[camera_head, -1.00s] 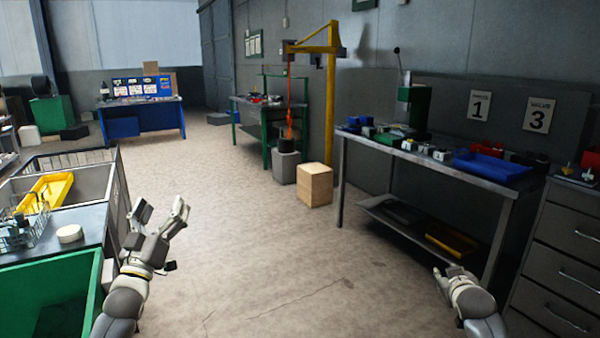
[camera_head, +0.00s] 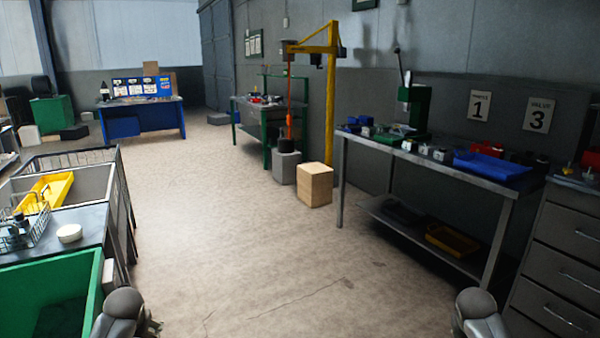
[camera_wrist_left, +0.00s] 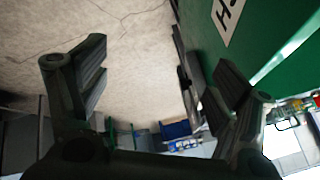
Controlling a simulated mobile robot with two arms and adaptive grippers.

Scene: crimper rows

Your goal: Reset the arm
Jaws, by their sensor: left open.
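My left gripper (camera_wrist_left: 155,90) shows in the left wrist view with its two dark fingers spread wide apart and nothing between them. Concrete floor and a green surface lie beyond the fingers. In the head view, only part of my left arm (camera_head: 122,315) shows at the bottom left, beside the green bin, and its gripper is out of sight. Part of my right arm (camera_head: 480,315) shows at the bottom right, and its gripper is not visible.
A green bin (camera_head: 90,285) stands at the lower left, below a sink counter with a yellow tray (camera_head: 60,188). A metal workbench (camera_head: 430,163) and grey drawers (camera_head: 560,250) stand at the right. A wooden block (camera_head: 315,185) sits mid-floor. The floor between is clear.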

